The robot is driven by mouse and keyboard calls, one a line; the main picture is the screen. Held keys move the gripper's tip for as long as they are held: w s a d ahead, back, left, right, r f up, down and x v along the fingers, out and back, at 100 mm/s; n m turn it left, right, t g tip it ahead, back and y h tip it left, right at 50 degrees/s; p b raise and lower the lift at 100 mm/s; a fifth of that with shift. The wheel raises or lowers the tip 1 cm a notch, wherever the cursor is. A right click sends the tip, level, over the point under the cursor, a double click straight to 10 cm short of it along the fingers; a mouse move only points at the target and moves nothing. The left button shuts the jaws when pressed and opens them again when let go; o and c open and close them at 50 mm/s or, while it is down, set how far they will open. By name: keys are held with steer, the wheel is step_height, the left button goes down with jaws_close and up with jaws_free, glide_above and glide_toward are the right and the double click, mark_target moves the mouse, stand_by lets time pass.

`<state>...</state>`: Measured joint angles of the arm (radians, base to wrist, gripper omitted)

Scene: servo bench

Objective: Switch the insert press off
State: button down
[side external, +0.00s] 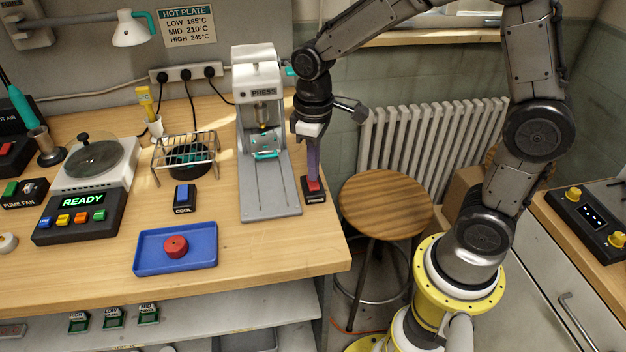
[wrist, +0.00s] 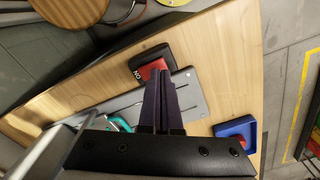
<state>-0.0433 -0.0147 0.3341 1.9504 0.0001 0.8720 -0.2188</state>
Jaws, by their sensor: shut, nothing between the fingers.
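The insert press (side external: 262,92), a pale grey machine labelled PRESS, stands at the right end of the bench. Its grey base (wrist: 188,95) shows in the wrist view. Beside the base sits the press switch (side external: 314,197), a small black box with a red rocker. In the wrist view the switch (wrist: 150,56) shows its red part and white ON lettering. My gripper (side external: 313,179) is shut and empty, pointing down with its fingertips at the red rocker. In the wrist view my fingertips (wrist: 160,75) overlap the red part. I cannot tell whether they touch it or which way the rocker is set.
A blue tray (side external: 205,262) with a red round part (side external: 176,246) lies at the front. A blue COOL switch (side external: 184,197) and a wire rack (side external: 186,152) stand left of the press. A wooden stool (side external: 385,203) stands off the bench's right edge.

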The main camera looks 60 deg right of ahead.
mark_target(314, 185)
steer(key=shift+r, duration=2.45)
steer(key=s+r+t, duration=0.3)
steer(key=s+r, duration=0.3)
steer(key=r, duration=0.2)
steer(key=s+d+f+m+t, duration=0.1)
steer(key=s+f+m+t, duration=0.1)
steer(key=s, duration=0.8)
steer(key=shift+d+f+m+t, duration=0.2)
steer(key=shift+m+t, duration=0.1)
steer(key=shift+m, duration=0.1)
